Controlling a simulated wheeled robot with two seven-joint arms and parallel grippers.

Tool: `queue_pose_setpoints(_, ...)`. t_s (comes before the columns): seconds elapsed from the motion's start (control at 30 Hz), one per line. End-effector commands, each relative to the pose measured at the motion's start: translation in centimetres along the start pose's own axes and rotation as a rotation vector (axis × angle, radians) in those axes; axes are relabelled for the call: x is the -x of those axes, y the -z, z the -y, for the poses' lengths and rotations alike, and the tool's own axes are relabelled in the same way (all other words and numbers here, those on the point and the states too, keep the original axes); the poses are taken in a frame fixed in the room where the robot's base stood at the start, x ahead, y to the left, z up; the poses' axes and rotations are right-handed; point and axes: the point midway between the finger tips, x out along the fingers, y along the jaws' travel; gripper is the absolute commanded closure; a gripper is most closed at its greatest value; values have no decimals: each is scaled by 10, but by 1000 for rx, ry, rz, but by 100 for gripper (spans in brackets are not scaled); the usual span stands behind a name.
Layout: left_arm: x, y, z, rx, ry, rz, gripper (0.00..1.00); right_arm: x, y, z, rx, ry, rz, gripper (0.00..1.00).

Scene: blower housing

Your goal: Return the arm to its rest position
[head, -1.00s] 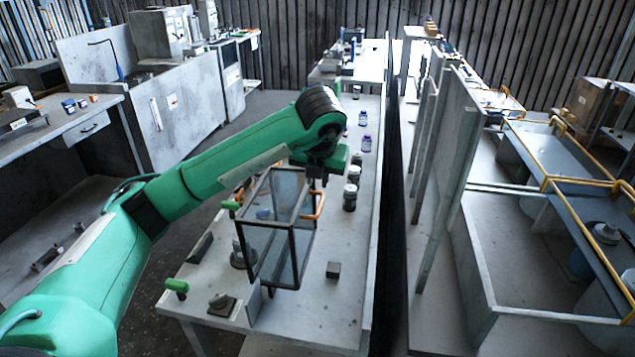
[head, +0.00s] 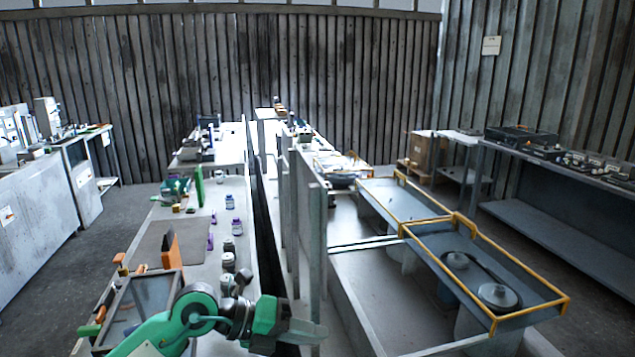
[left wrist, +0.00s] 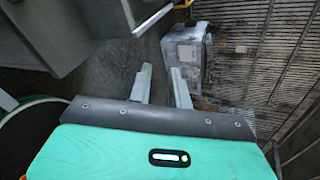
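My left arm comes in low in the head view, and its left gripper (head: 308,332) reaches out to the right near the bottom edge. In the left wrist view the two pale fingers of the left gripper (left wrist: 161,82) stand apart with nothing between them. A dark-framed clear box (head: 150,295) stands on the bench, left of my left gripper and partly hidden by my arm. My right gripper shows in neither view.
The pale bench (head: 236,190) carries dark jars (head: 228,262) and purple-labelled bottles (head: 237,227). A partition (head: 318,235) runs along its right side. Beyond it is a yellow-railed frame (head: 480,268). Grey floor (head: 120,225) is clear left of the bench.

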Motion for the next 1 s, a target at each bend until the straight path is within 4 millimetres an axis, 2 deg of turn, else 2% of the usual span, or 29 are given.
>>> queue_pose_setpoints(0.1, -5, 12, 38, 86, 287, 75, 80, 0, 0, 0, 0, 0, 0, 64)
queue_pose_setpoints(0.23, 10, 10, 67, 216, 562, 205, 80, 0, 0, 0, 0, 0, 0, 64)
queue_pose_setpoints(0.33, 31, 2, 75, 343, 740, 334, 80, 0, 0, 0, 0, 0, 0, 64)
queue_pose_setpoints(0.47, 63, -11, 63, 543, 919, 530, 80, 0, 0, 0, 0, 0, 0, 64)
queue_pose_setpoints(0.57, 88, -18, 37, 719, 1012, 696, 80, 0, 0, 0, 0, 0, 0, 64)
queue_pose_setpoints(0.67, 110, -17, 0, 911, 1061, 869, 80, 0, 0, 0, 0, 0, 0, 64)
queue_pose_setpoints(0.77, 126, -7, -47, 1119, 1063, 1042, 80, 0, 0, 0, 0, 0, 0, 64)
queue_pose_setpoints(0.87, 136, 16, -97, 1338, 1016, 1208, 80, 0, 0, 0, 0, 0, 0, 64)
queue_pose_setpoints(0.97, 140, 51, -146, 1563, 917, 1358, 80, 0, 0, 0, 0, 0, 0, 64)
queue_pose_setpoints(1.0, 140, 69, -165, 1655, 863, 1412, 80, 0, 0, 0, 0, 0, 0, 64)
